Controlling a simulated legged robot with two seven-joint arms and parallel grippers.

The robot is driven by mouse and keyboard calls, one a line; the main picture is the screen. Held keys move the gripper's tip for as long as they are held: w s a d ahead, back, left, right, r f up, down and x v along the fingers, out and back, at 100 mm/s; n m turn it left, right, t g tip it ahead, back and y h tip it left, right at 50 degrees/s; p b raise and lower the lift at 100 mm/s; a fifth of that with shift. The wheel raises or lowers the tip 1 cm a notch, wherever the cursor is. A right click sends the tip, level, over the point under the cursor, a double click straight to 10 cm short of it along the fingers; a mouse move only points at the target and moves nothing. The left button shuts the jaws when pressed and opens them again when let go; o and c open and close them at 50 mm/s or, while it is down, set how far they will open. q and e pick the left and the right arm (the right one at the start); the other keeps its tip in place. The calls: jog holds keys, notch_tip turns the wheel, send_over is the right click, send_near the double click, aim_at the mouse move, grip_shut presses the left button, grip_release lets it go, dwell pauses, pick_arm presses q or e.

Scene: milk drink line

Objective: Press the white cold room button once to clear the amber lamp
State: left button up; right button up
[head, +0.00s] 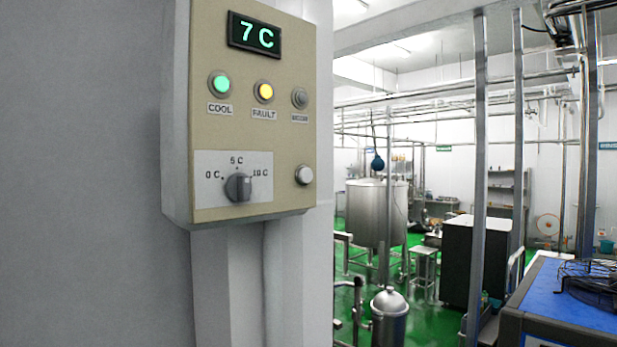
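The beige control box (225,135) is mounted on the wall in the left half of the head view. Its round white button (304,175) sits at the lower right of the panel. The amber lamp (264,92), labelled FAULT, is lit. The green lamp (220,84), labelled COOL, is also lit. A third small lamp (300,98) to the right is grey and unlit. The display (254,35) reads 7 C. A grey dial (238,187) sits at the lower left between the marks 0 C and 10 C. Neither gripper is in view.
The grey wall (80,170) left of the box is bare. A conduit (280,285) runs down below the box. To the right are a steel tank (375,225), a steel can (389,318), a dark cabinet (474,262) and a blue-topped machine (570,300). Green floor shows between them.

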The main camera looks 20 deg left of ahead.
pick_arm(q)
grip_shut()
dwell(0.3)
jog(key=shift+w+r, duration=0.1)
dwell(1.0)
